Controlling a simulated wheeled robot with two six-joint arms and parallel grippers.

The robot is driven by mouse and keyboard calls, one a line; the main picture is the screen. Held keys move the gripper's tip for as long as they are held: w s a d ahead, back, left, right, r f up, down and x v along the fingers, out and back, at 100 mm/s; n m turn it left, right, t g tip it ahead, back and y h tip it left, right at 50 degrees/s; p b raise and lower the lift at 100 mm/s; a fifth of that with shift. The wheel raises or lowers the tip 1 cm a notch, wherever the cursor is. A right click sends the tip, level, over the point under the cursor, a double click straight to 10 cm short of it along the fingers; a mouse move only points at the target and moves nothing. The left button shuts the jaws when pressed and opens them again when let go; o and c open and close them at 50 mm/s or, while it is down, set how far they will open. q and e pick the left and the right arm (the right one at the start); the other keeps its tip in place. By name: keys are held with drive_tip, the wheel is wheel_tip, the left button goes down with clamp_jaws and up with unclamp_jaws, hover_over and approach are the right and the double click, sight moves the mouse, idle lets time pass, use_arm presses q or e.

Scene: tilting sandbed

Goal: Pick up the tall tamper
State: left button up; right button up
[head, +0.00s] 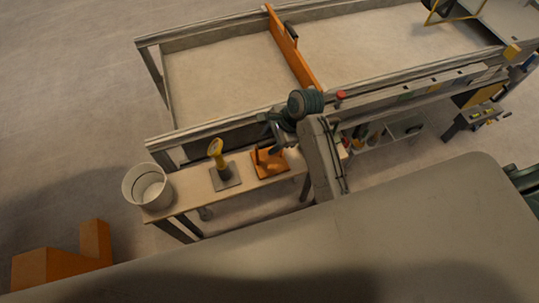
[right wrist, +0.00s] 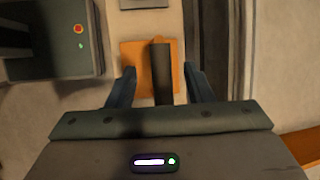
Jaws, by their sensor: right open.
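Two tamper-like tools stand on a narrow bench. One has an orange base plate (head: 266,168) and, in the right wrist view, a dark upright handle (right wrist: 161,72) over its orange plate (right wrist: 138,55). The other has a yellow-topped handle (head: 216,149) on a grey square plate (head: 225,178), to the left. I cannot tell for sure which is the tall one. My right gripper (head: 271,146) is over the orange-based tool, partly hiding it. In the right wrist view its open fingers (right wrist: 160,72) are on either side of the dark handle, apart from it. My left gripper is not in view.
The bench (head: 191,197) also bears a white bucket (head: 148,190) at its left end. Behind it is the sandbed (head: 215,80) with an orange divider (head: 291,48). A shelf with small items (head: 400,127) is to the right. Open floor lies left.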

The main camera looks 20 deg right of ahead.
drive_tip(key=f, duration=0.1)
drive_tip(key=f+p, duration=0.1)
drive_tip(key=f, duration=0.1)
drive_tip(key=shift+w+a+f+p, duration=0.15)
drive_tip(key=shift+w+a+p, duration=0.15)
drive_tip(key=shift+w, duration=0.1)
drive_tip(key=shift+w+a+f, duration=0.1)
drive_tip(key=shift+a+f, duration=0.05)
drive_tip(key=shift+f, duration=0.35)
clamp_jaws()
drive_tip(key=shift+w+r, duration=0.1)
drive_tip(key=shift+r, duration=0.1)
wheel_tip(320, 180, up, 9)
drive_tip(key=b, duration=0.2)
drive_tip(key=shift+b, duration=0.4)
drive_tip(key=shift+r, duration=0.4)
